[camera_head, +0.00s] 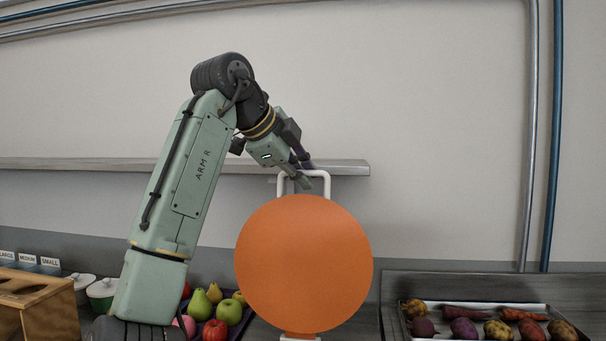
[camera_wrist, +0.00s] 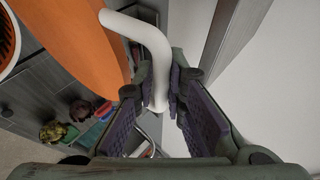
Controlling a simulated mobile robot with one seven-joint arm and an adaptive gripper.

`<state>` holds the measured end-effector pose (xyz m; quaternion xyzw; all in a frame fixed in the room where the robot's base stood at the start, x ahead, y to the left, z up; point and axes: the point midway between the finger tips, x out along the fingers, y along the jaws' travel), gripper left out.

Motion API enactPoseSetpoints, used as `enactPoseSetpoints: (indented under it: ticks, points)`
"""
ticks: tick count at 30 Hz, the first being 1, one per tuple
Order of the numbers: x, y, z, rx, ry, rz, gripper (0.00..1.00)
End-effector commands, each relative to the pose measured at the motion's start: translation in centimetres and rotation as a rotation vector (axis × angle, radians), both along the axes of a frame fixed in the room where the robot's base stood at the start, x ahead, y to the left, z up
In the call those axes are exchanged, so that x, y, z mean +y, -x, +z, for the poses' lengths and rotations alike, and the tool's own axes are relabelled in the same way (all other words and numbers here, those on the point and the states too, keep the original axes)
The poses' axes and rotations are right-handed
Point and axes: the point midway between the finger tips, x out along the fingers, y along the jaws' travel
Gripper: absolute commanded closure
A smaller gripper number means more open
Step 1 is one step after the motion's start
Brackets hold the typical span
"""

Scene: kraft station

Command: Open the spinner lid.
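The spinner lid, a large orange disc (camera_head: 303,262), stands upright with its broad face toward the head camera. A white bar handle (camera_head: 326,183) shows above its top edge. In the wrist view, the orange lid (camera_wrist: 85,40) fills the upper left and the white curved handle (camera_wrist: 150,40) runs down between my fingers. My gripper (camera_head: 301,182) is at the handle behind the lid's top edge; its purple-padded fingers (camera_wrist: 163,85) close around the bar. The lid hides most of what stands behind it, and the spinner bowl is not clearly visible.
A dark tray (camera_head: 235,327) with apples and pears is left of the lid. A metal tray (camera_head: 412,326) of potatoes and carrots is at the right. A wooden box (camera_head: 50,300) stands at far left. A wall shelf (camera_head: 345,167) runs behind my gripper.

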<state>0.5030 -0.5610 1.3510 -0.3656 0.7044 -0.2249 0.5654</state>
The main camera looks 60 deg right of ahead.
Motion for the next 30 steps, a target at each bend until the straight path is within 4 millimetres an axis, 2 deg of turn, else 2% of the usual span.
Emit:
enactPoseSetpoints:
  ticks: [8,19,23,30]
  points:
    - [0.0,0.0,0.0,0.001,0.002,0.000,0.69]
    - [0.3,0.0,0.3,0.002,0.004,0.001,0.69]
    - [1.5,-0.2,1.4,0.002,0.005,0.001,0.69]
    - [5.5,-0.7,4.7,0.001,0.006,0.001,0.69]
